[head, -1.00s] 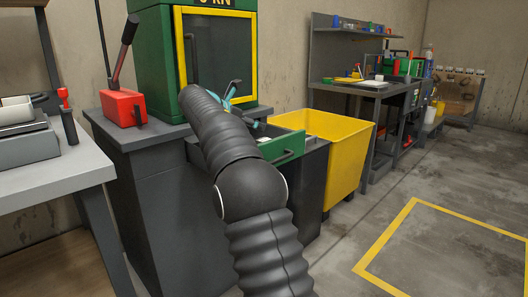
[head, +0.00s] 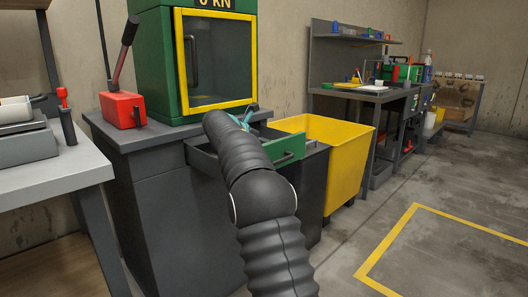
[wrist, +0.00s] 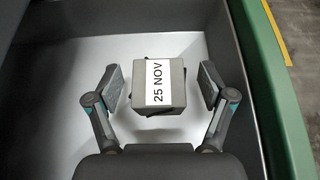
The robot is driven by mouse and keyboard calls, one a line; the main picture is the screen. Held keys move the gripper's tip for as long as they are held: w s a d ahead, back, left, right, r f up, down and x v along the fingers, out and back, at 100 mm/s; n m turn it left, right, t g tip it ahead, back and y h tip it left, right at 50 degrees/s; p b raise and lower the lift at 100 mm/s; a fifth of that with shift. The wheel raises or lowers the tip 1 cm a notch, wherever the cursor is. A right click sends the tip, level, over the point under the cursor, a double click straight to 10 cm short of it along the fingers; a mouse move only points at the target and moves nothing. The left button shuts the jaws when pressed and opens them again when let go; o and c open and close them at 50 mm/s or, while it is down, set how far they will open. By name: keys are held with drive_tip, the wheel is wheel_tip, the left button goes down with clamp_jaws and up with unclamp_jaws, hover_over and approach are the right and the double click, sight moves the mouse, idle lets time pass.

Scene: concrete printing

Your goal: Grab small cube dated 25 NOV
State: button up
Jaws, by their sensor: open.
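A small grey cube (wrist: 178,84) with a white label reading "25 NOV" sits in a light-floored open drawer in the wrist view. My gripper (wrist: 162,88) is open, with one finger on each side of the cube and a visible gap at both sides. In the head view the drawer's green front (head: 289,150) shows, pulled out below the green testing machine. My arm hides most of the drawer's inside there, and the cube cannot be seen in that view.
The green machine (head: 164,60) with a yellow-framed door stands above the drawer. A red hand pump (head: 122,109) sits on the cabinet to its left. A yellow bin (head: 345,150) stands right of the drawer. The drawer's green wall (wrist: 290,90) is close on the right.

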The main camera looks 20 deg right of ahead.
drive_tip(key=c, duration=1.5)
drive_tip(key=shift+r, duration=0.1)
